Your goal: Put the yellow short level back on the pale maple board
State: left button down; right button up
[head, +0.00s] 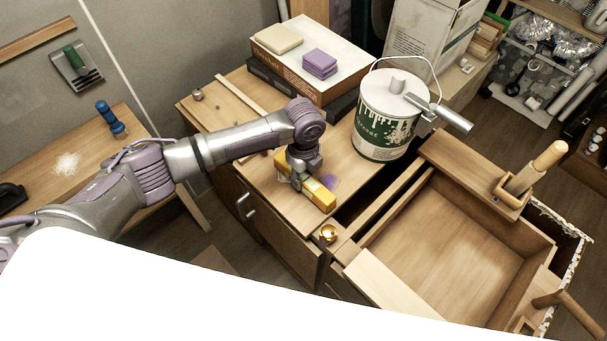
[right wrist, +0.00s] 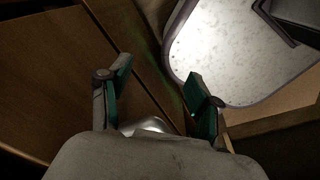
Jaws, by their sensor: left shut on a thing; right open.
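The yellow short level (head: 320,196) is on or just above the wooden cabinet top, near its front edge; I cannot tell if it touches. My left gripper (head: 300,177) is over its left part and shut on it, hiding some of it. A pale board (head: 382,284) lies at the lower middle, beside the open wooden box; it may be the maple board, but I cannot be sure. My right gripper (right wrist: 160,82) is open and empty in the right wrist view, with green finger pads. It is not seen in the head view.
A paint can (head: 386,125) with a raised wire handle stands right of the level. A book (head: 315,62) bearing sponges lies behind. A small brass cup (head: 328,233) is at the front corner. The open wooden box (head: 460,245) fills the right.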

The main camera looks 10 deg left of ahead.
pick_arm(q)
jog(key=shift+f, duration=0.4)
jog(key=c, duration=0.7)
grip_release()
jog(key=shift+o, duration=0.2)
jog(key=shift+r, duration=0.1)
notch_tip(320, 180, up, 12)
